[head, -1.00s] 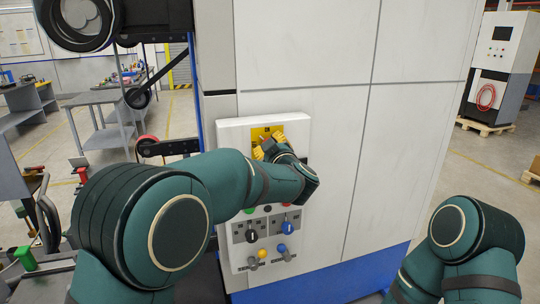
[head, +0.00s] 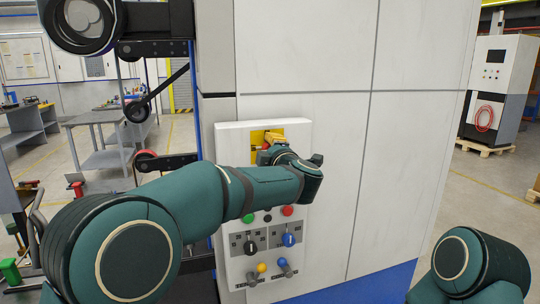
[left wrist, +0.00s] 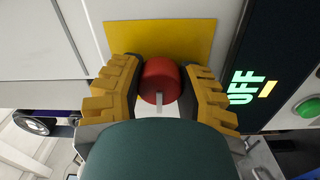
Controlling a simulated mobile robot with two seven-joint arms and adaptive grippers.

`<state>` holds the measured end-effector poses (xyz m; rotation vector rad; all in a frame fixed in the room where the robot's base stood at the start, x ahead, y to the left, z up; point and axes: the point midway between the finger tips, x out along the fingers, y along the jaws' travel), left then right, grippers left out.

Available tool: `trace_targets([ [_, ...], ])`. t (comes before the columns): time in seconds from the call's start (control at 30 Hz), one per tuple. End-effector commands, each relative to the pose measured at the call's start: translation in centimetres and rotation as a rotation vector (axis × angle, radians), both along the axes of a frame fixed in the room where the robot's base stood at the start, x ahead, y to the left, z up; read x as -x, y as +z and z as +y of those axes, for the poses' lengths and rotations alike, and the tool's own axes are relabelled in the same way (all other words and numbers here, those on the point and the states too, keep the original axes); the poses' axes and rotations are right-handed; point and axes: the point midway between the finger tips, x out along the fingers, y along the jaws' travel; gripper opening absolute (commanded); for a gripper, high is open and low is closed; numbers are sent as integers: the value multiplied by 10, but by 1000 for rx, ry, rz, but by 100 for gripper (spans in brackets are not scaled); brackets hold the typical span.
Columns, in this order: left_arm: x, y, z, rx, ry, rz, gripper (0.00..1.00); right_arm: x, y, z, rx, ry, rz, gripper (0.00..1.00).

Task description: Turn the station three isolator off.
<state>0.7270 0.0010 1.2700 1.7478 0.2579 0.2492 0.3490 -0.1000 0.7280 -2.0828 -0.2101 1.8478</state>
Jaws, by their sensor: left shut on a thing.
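The isolator has a red round knob (left wrist: 160,80) with a white mark, in front of a yellow plate (left wrist: 190,38); the plate also shows on the white panel in the head view (head: 256,135). My left gripper (left wrist: 160,88) is shut on the red knob, one yellow finger on each side. In the head view my left gripper (head: 270,141) is at the yellow plate, and my arm hides part of the panel. A dark display (left wrist: 262,88) beside the plate shows green letters that look like OFF. My right gripper is out of view.
Below my left arm the panel carries a green button (head: 249,218), a red button (head: 287,211), a black rotary switch (head: 250,243), a blue rotary switch (head: 288,239) and small levers with yellow and blue tips. The white cabinet face to the right is clear.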

Motion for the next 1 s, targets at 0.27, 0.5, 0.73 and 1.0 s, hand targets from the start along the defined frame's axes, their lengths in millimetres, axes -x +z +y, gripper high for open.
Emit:
trace_targets([
  [0.27,0,1,1,44,1,-16,0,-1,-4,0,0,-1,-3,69],
  [0.5,0,1,1,47,0,-18,0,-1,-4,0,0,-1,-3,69],
  [0.73,0,1,1,46,0,-17,69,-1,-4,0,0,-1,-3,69],
  [1.0,0,1,0,45,0,-16,70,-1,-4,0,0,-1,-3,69],
])
